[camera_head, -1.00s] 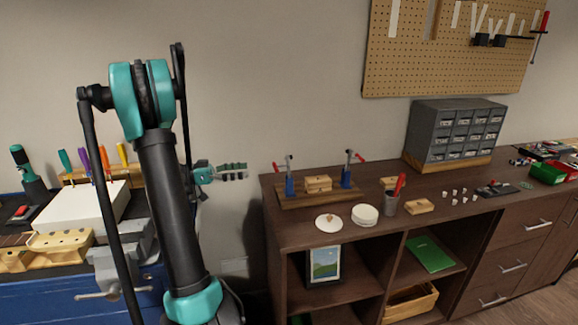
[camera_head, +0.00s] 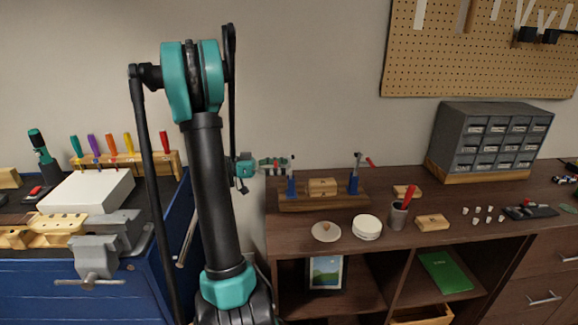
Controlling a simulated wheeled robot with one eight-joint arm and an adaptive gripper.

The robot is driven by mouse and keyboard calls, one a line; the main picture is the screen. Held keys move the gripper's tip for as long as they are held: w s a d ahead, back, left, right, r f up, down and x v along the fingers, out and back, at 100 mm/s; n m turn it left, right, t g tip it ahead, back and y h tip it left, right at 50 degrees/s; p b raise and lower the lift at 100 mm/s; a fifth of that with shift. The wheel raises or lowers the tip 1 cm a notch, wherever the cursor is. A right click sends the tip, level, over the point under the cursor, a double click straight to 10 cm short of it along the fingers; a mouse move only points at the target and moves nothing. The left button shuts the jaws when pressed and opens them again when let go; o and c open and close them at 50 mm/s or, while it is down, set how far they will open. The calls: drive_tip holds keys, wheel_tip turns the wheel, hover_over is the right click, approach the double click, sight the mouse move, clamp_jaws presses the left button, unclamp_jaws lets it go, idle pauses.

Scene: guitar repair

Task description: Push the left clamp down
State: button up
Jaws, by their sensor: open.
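The left clamp (camera_head: 291,186) has a blue body and stands upright on the left end of a wooden board. The right clamp (camera_head: 354,184), also blue with a red-tipped lever, stands at the board's right end. Wooden blocks (camera_head: 322,188) lie between them. My gripper (camera_head: 282,163) is at the left clamp's upper part, its fingers pointing right and overlapping the clamp's lever in the picture. It is open. I cannot tell whether it touches the lever, and the lever's red handle is hard to make out from the fingers.
The board (camera_head: 325,203) rests on a dark brown cabinet (camera_head: 480,195). In front are a round lidded piece (camera_head: 326,232), a white disc stack (camera_head: 367,226) and a cup (camera_head: 397,218) with a red-handled tool. A grey drawer unit (camera_head: 490,140) stands behind right. A blue workbench (camera_head: 50,285) is left.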

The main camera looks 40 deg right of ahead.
clamp_jaws()
idle(0.5)
